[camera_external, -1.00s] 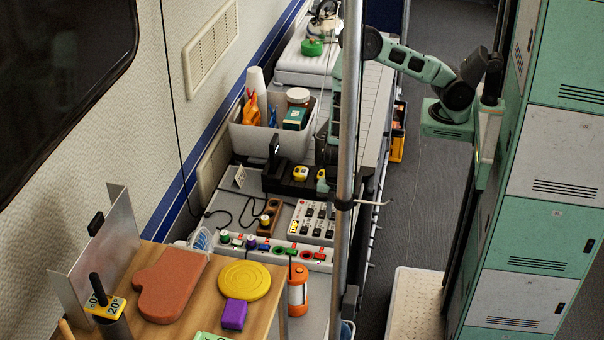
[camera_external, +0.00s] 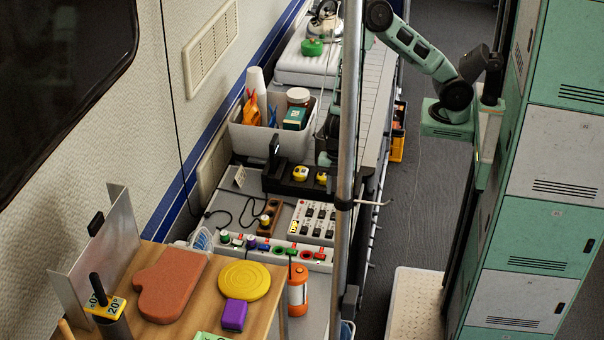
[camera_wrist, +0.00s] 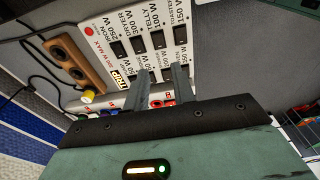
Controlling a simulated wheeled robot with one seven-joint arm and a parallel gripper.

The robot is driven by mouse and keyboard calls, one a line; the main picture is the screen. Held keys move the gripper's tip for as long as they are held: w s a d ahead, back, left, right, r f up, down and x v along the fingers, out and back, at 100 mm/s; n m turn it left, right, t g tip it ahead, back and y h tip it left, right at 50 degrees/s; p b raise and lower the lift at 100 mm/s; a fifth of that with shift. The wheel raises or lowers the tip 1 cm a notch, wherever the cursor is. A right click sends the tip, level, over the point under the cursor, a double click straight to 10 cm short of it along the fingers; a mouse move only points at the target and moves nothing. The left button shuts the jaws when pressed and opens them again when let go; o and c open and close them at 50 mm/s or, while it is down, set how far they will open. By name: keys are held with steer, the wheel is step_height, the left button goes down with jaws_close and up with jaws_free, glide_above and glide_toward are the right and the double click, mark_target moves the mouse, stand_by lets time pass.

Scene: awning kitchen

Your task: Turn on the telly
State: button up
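A white switch panel (camera_external: 312,222) with dark rocker switches lies on the grey counter. In the wrist view, the panel (camera_wrist: 127,70) has printed labels for iron, dryer, telly and toaster. The telly switch (camera_wrist: 158,40) sits by the "TELLY 100 W" label, between the dryer and toaster switches. I cannot tell its on or off position. My gripper (camera_wrist: 160,72) is above the panel, with its two fingers apart and nothing between them. The fingers cover part of the panel's lower row. In the external view, the pole and my arm partly hide the gripper.
A white strip with coloured plugs (camera_external: 262,247) runs in front of the panel. A brown socket block (camera_external: 269,217) and loose black cables lie left of it. A metal pole (camera_external: 347,150) rises at the right.

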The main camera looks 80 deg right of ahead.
step_height(320, 180, up, 8)
steer(key=d, duration=0.1)
steer(key=shift+r, duration=0.15)
stand_by(0.5)
steer(key=s+d+r+m, duration=0.5)
steer(key=s, duration=0.3)
steer(key=s+d+r+m+h, duration=0.1)
steer(key=s+d+r+m, duration=0.3)
steer(key=s, duration=0.3)
steer(key=shift+s+d+r+m, duration=0.4)
steer(key=shift+d+m, duration=0.05)
steer(key=shift+m, duration=0.15)
